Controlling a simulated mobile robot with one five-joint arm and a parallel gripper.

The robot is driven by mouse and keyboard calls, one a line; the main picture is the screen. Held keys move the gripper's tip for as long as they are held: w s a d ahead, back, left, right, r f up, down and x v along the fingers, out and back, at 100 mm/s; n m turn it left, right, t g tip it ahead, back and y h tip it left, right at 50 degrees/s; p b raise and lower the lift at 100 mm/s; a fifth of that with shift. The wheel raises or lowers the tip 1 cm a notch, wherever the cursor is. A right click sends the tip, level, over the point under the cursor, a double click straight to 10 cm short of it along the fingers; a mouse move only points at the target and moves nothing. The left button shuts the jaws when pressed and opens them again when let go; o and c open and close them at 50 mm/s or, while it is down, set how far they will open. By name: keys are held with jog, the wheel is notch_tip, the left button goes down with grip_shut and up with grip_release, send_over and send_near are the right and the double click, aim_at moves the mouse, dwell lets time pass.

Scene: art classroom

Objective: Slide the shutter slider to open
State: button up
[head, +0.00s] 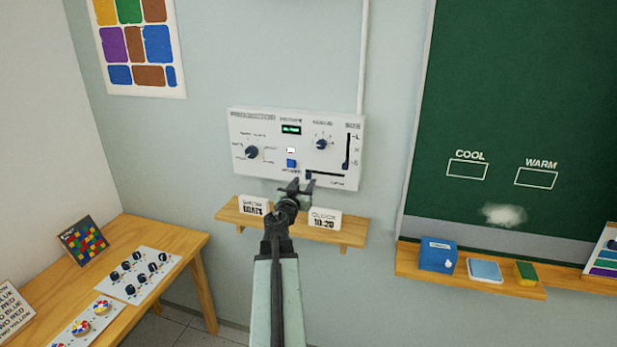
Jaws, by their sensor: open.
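A white control panel (262,122) is mounted on the wall. A short horizontal slot (330,174) runs along its lower right, with a small dark slider knob (308,175) at the slot's left end. The lettering beside this slot is too small to read, so I take it as the shutter slider by its place. My gripper (297,184) is open and empty in front of the panel's lower edge. Its right finger shows just below the knob. I cannot tell whether it touches the knob. My gripper may hide part of the panel's lower edge.
The panel also has two dark dials, a blue button (291,163) and a vertical slider (346,165) close above the slot. A wooden shelf (290,229) with two white cards sits below. A table stands at left; a chalkboard (530,100) hangs at right.

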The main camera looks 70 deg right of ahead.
aim_at(308, 177)
jog(key=d, duration=0.6)
jog(key=shift+w+d, duration=0.2)
jog(key=shift+d, duration=0.05)
grip_shut()
jog(key=shift+a, duration=0.1)
dwell(0.9)
